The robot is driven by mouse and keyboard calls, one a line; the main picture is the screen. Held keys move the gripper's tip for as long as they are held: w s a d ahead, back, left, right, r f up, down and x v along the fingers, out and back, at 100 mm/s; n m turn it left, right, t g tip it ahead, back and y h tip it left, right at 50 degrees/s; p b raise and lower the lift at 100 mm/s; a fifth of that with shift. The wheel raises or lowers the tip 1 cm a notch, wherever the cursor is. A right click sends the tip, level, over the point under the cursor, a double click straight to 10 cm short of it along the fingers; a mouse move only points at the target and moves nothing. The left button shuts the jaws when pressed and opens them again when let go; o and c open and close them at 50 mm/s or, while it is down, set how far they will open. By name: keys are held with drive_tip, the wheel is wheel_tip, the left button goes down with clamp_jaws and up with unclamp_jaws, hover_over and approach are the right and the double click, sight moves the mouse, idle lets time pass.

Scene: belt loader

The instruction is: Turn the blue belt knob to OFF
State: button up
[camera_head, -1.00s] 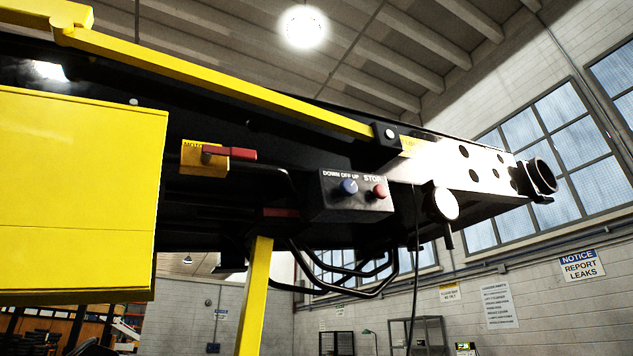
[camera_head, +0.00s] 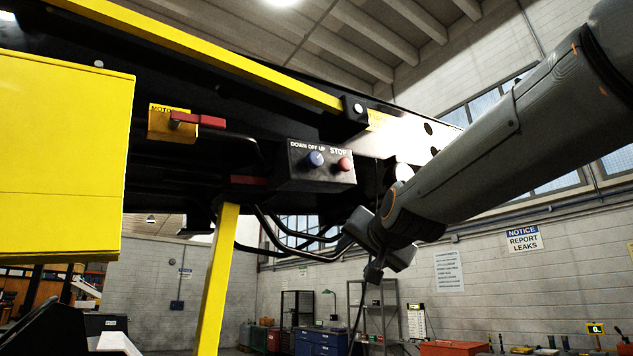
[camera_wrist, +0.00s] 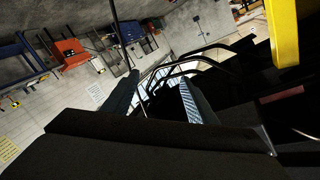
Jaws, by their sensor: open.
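The blue belt knob (camera_head: 315,159) is on the dark control box (camera_head: 302,179) fixed to the side of the loader, in the middle of the head view. The words DOWN OFF UP are printed above it. I cannot tell which word the knob points to. My gripper (camera_head: 374,273) is below and to the right of the box, apart from it, at the end of my grey arm. In the wrist view my gripper (camera_wrist: 158,95) shows two separated fingers with nothing held between them. The knob is not visible in the wrist view.
A red STOP button (camera_head: 344,164) sits close right of the knob. A red handle (camera_head: 212,121) on a yellow MOTOR plate is further left. Black curved bars (camera_head: 300,245) and a yellow post (camera_head: 215,285) are below the box. A yellow rail (camera_head: 220,55) runs above.

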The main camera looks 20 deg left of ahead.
sight(316, 159)
drive_tip(key=s+a+r+t+y, duration=0.15)
drive_tip(key=s+r, duration=0.25)
drive_tip(key=r, duration=0.7)
drive_tip(key=s+a+r+t+y, duration=0.1)
drive_tip(key=s+a+r+y, duration=0.25)
drive_tip(key=r, duration=0.75)
drive_tip(key=shift+m+h, duration=0.4)
drive_tip(key=shift+h, duration=0.1)
drive_tip(key=shift+p+x, duration=1)
drive_tip(key=shift+x, duration=2.35)
drive_tip(key=shift+w+d, duration=0.1)
drive_tip(key=shift+d, duration=0.1)
drive_tip(key=shift+f, duration=0.1)
drive_tip(key=c, duration=1.1)
